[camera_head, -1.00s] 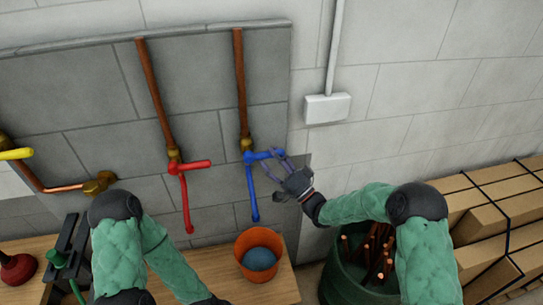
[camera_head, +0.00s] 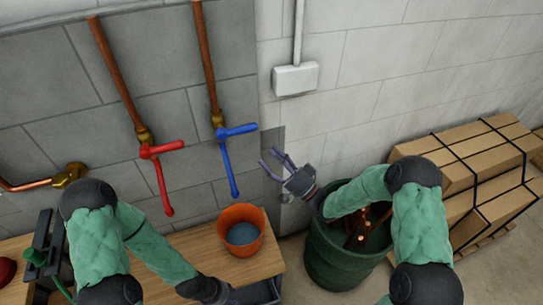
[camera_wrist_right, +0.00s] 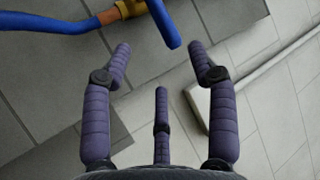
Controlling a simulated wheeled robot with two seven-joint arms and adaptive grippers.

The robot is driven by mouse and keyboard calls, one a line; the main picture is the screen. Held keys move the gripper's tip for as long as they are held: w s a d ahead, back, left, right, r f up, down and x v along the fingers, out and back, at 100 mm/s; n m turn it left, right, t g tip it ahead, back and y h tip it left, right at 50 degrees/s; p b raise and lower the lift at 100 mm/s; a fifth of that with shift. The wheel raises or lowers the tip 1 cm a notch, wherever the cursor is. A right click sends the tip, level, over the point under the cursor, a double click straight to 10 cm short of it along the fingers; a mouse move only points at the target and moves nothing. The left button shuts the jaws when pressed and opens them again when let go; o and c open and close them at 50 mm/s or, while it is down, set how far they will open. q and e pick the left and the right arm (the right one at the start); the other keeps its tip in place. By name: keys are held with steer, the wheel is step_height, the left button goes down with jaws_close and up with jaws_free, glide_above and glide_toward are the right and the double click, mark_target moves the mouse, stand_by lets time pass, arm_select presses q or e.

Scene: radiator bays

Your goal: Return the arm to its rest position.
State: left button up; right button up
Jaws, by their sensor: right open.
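My right gripper (camera_head: 277,163) is open and empty in front of the wall, to the right of the blue valve (camera_head: 225,150) and apart from it. In the right wrist view the spread fingers of the right gripper (camera_wrist_right: 160,65) have nothing between them, and part of the blue handle (camera_wrist_right: 163,22) shows beyond them. My left arm comes in from the left, and its hand (camera_head: 205,290) is at the bottom edge by a dark tray; its fingers are not clear.
A red valve (camera_head: 160,165) hangs left of the blue one. An orange bucket (camera_head: 240,214) stands on the wooden bench (camera_head: 215,262). A green barrel (camera_head: 322,262) stands under my right forearm. Strapped boxes (camera_head: 480,160) lie at the right. A white wall box (camera_head: 296,78) is above.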

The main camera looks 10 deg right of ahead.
steer(key=s+f+g+h, duration=0.25)
steer(key=f+h, duration=0.35)
steer(key=f, duration=0.7)
steer(key=s+f+g+h, duration=0.25)
steer(key=f+h, duration=0.35)
steer(key=f, duration=0.7)
steer(key=s+f+n+g, duration=0.1)
steer(key=s+f+g, duration=0.2)
steer(key=s, duration=0.4)
steer(key=s+f+g+h, duration=0.1)
steer(key=s+f+g, duration=0.3)
steer(key=s, duration=0.4)
steer(key=s+f+n+g, duration=0.1)
steer(key=s+f+g, duration=0.2)
steer(key=s, duration=0.4)
steer(key=shift+s+d+f+n+g, duration=0.2)
steer(key=shift+s+f+n+g, duration=0.1)
steer(key=shift+s+g, duration=0.1)
